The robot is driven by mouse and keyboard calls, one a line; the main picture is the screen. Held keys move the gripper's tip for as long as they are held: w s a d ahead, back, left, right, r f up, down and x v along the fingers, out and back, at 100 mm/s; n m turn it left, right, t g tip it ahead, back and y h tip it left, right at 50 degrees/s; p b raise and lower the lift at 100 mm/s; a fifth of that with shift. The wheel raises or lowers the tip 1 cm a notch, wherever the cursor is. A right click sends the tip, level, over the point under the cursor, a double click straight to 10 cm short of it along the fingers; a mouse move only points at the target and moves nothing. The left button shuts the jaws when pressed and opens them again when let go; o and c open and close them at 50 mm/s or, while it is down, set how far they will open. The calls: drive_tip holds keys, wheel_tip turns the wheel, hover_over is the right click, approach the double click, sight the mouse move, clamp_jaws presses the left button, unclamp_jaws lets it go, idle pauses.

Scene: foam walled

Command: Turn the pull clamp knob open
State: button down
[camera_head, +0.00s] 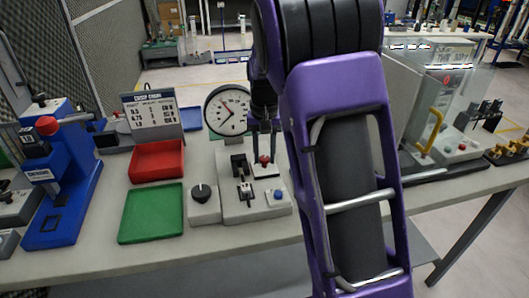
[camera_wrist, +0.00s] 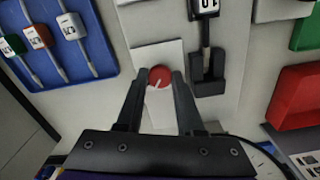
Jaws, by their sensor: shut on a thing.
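A small round red knob (camera_head: 264,160) sits on a pale upright plate on the grey test fixture (camera_head: 238,210), below the dial gauge. It also shows in the wrist view (camera_wrist: 159,76), with a thin light line on its face. My gripper (camera_head: 264,148) reaches down to it, and its black fingers show in the wrist view (camera_wrist: 160,84) with one tip on each side of the knob, shut on it. A black rotary knob (camera_head: 201,192) stands on a small grey box left of the fixture. My purple arm covers the area to the right of the fixture.
A round dial gauge (camera_head: 228,110) stands close behind and left of my gripper. A red tray (camera_head: 157,161) and a green tray (camera_head: 151,213) lie to the left, beside a blue press (camera_head: 62,185). A clear-walled station with a yellow handle (camera_head: 431,131) stands to the right.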

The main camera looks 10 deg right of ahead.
sight(264, 157)
drive_tip(key=n+p, duration=0.1)
drive_tip(key=n, duration=0.3)
drive_tip(key=shift+r, duration=0.1)
drive_tip(key=n+p, duration=0.1)
drive_tip(key=n, duration=0.3)
drive_tip(key=n+p, duration=0.1)
drive_tip(key=n, duration=0.3)
drive_tip(key=shift+p, duration=0.4)
drive_tip(key=shift+n+p, duration=0.55)
drive_tip(key=shift+n, duration=1.35)
drive_tip(key=c, duration=0.5)
unclamp_jaws()
wheel_tip(264, 157, up, 17)
drive_tip(key=shift+r+p, duration=0.15)
drive_tip(key=shift+p, duration=0.8)
